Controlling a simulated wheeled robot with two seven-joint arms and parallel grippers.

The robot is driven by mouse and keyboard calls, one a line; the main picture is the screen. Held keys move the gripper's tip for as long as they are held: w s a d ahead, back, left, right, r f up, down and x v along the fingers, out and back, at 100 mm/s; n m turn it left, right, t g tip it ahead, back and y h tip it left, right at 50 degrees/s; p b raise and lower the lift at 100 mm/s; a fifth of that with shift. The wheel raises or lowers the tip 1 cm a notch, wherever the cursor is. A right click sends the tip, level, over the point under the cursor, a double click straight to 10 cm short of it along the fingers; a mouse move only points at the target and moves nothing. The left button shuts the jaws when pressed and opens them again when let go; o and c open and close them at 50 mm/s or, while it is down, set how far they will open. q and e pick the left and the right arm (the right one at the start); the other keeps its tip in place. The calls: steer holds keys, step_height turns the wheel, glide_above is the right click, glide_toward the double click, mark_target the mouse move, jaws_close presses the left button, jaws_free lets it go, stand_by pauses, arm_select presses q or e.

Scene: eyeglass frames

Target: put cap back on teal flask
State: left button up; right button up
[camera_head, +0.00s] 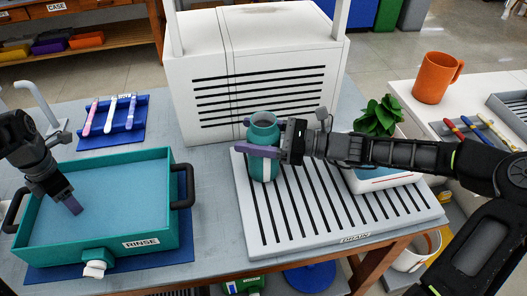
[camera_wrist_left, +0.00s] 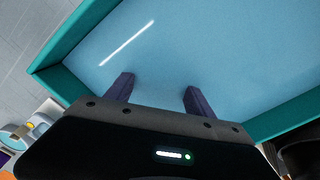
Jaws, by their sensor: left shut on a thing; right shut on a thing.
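The teal flask (camera_head: 262,170) stands upright on the ribbed drain rack (camera_head: 283,236), and its top looks open. My right gripper (camera_head: 257,151) comes in from the right and is shut around the flask just below its neck. My left gripper (camera_head: 71,206) points down into the blue water of the teal rinse basin (camera_head: 118,249). In the left wrist view, the left gripper's fingers (camera_wrist_left: 156,94) are apart and their tips go under the water. What they hold is hidden under the surface. I see no cap in either view.
A white slotted machine (camera_head: 258,90) stands behind the rack. A plant (camera_head: 379,116) sits behind my right forearm. An orange mug (camera_head: 436,80) is at the far right. Toothbrush-like items lie on a blue tray (camera_head: 133,135) behind the basin.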

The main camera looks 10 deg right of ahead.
jaws_close()
steer(key=shift+r, duration=0.15)
arm_select(q)
steer(key=shift+r+p, duration=0.8)
arm_select(e)
step_height(320, 180, up, 10)
steer(key=shift+f, duration=0.1)
arm_select(q)
steer(key=shift+r, duration=0.1)
